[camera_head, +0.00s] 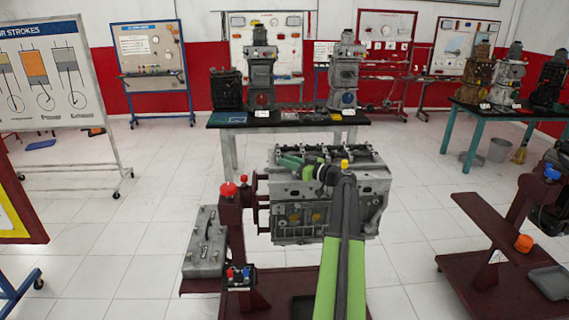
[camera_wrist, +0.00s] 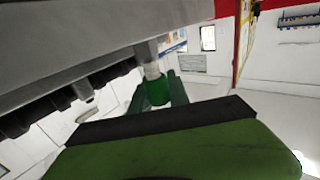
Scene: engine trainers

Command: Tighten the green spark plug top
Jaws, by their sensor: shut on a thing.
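The green spark plug top (camera_wrist: 158,93) shows in the wrist view as a short green cylinder with a pale shaft (camera_wrist: 152,70) above it in the picture. The shaft meets the grey engine surface (camera_wrist: 147,50). My gripper (camera_wrist: 157,88) has one finger on each side of the green top and is shut on it. In the head view my gripper (camera_head: 288,160) is over the upper left part of the grey engine block (camera_head: 300,222). The plug top cannot be told apart from my green gripper there.
A yellow knob (camera_head: 345,164) shows near my wrist. A dark red stand (camera_head: 231,215) with a red knob (camera_head: 228,189) is left of the block. A black-topped table (camera_head: 288,121) with engine models stands behind. Another red stand (camera_head: 500,225) is at right. White floor lies between.

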